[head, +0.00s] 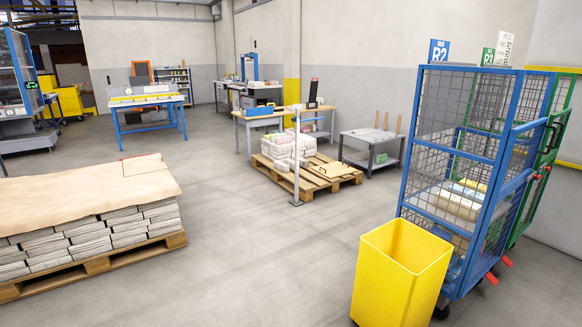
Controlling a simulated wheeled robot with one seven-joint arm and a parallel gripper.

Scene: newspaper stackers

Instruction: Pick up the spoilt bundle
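My gripper is not in view. I cannot tell which bundle is the spoilt one. Grey-white bundles (284,147) are stacked on a wooden pallet (318,182) in the middle distance. More paper bundles (100,235) lie in layers on a pallet (140,252) at the left, with a brown sheet (85,195) over the top. Bundles (449,203) also lie inside the blue mesh cage (405,189) marked R2 at the right, partly hidden by its mesh. A yellow bin (385,275) stands in front of the cage, and its bottom is hidden.
A green cage (551,135) stands behind the blue one. A metal post (297,160) rises at the middle pallet. A grey low table (371,142), a workbench (240,135) and a blue-legged table (150,101) stand farther back. The floor between the left pallet and the bin is clear.

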